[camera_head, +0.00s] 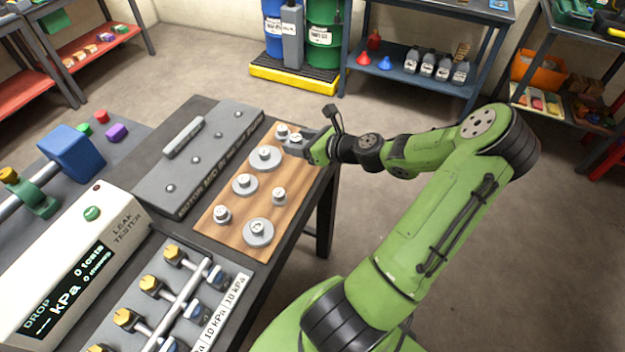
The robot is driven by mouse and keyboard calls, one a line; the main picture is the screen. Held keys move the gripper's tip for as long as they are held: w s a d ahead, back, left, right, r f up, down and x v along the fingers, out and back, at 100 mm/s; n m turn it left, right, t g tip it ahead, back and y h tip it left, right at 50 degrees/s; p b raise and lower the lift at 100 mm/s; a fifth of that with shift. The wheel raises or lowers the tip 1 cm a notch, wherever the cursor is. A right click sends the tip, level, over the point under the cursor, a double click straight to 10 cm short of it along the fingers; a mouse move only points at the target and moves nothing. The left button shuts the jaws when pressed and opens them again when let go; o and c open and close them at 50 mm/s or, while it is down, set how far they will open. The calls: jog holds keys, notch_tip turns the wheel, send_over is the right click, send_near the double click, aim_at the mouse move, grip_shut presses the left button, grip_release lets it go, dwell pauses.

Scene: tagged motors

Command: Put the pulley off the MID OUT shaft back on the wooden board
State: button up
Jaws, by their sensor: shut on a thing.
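The wooden board (205,226) lies on the dark bench and carries several silvery pulleys, small hubs and wide-flanged ones. Wide pulleys (265,157) (244,184) (258,232) and narrow ones (222,214) (279,196) stand upright on it. Another small pulley (282,130) stands at the far end. My gripper (299,145) is at the board's far right corner, shut on a small pulley (296,137) low over the wood; I cannot tell whether it touches. The grey motor plate (150,187), left of the board, shows several short shafts; its front lettering is only partly legible.
A leak tester (85,262) and a valve rack with brass-coloured fittings (208,276) stand near the board at the left and front. A blue block (78,150) is farther left. Open floor (400,210) lies right of the bench; shelves stand behind.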

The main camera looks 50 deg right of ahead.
aim_at(302, 173)
notch_tip(302, 173, down, 10)
jog(key=b, duration=0.3)
jog(key=shift+d+r+b, duration=0.1)
jog(key=shift+b, duration=0.2)
jog(key=o, duration=1.1)
